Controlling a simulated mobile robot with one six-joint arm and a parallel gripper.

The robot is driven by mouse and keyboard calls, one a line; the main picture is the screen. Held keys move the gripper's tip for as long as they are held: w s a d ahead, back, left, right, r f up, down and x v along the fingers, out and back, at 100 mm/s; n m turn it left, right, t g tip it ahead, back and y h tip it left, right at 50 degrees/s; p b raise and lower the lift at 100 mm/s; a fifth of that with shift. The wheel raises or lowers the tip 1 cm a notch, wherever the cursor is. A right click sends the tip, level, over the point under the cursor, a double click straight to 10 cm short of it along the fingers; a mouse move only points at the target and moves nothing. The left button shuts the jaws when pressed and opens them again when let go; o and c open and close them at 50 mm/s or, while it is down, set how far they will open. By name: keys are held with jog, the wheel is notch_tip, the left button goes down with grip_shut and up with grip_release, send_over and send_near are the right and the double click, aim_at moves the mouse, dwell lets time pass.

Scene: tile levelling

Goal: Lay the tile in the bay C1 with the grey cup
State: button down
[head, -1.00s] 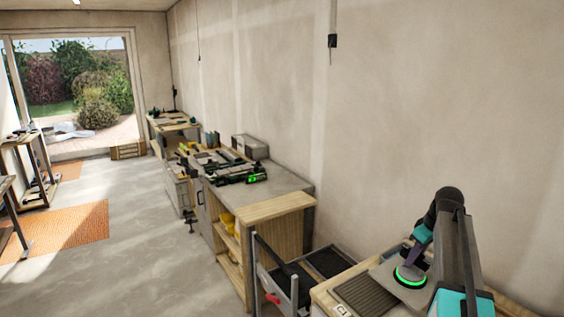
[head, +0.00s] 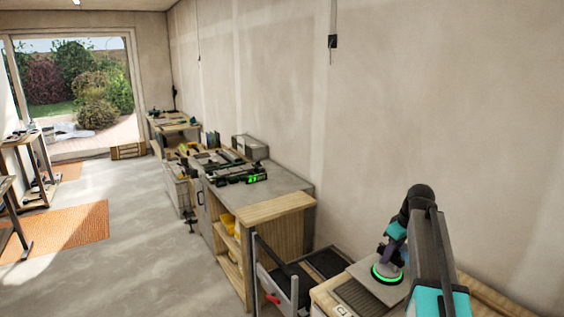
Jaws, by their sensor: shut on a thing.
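My gripper (head: 389,254) is at the lower right of the head view, above a wooden-edged bench. It is shut on the cup (head: 386,276), a round pad with a lit green ring around its base. The cup sits on the upper face of a flat grey tile (head: 363,272). The tile appears roughly level and partly covers a dark ribbed patch (head: 352,296) on the bench. I cannot tell whether the tile touches the bench or is held just above it. The bay label cannot be read, and my arm hides the right side.
A dark tray (head: 325,262) stands at the back left of the bench. A frame with a red part (head: 273,299) is to its left. A wooden cabinet (head: 275,235) and a tool-covered worktop (head: 270,180) lie beyond. The wall runs close behind, and the floor (head: 150,240) at left is open.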

aim_at(374, 270)
jog(key=shift+w+a+r, duration=0.1)
jog(key=shift+w+a, duration=0.15)
jog(key=shift+a, duration=0.5)
jog(key=shift+w+a+f, duration=0.1)
jog(key=shift+w+a, duration=0.15)
jog(key=shift+a, duration=0.55)
jog(key=shift+w+a+r, duration=0.1)
jog(key=shift+w+a, duration=0.15)
jog(key=shift+a, duration=0.5)
jog(key=shift+s+d+f+b+x, duration=0.1)
jog(key=shift+s+d+b+x, duration=0.15)
jog(key=shift+b+x, duration=0.85)
jog(key=shift+s+d+f+b+x, duration=0.1)
jog(key=shift+s+b+x, duration=0.25)
jog(key=shift+x, duration=1.6)
jog(key=shift+s+d+f+b+x, duration=0.1)
jog(key=shift+s+d+b+x, duration=0.4)
jog(key=shift+x, duration=1)
dwell(1.2)
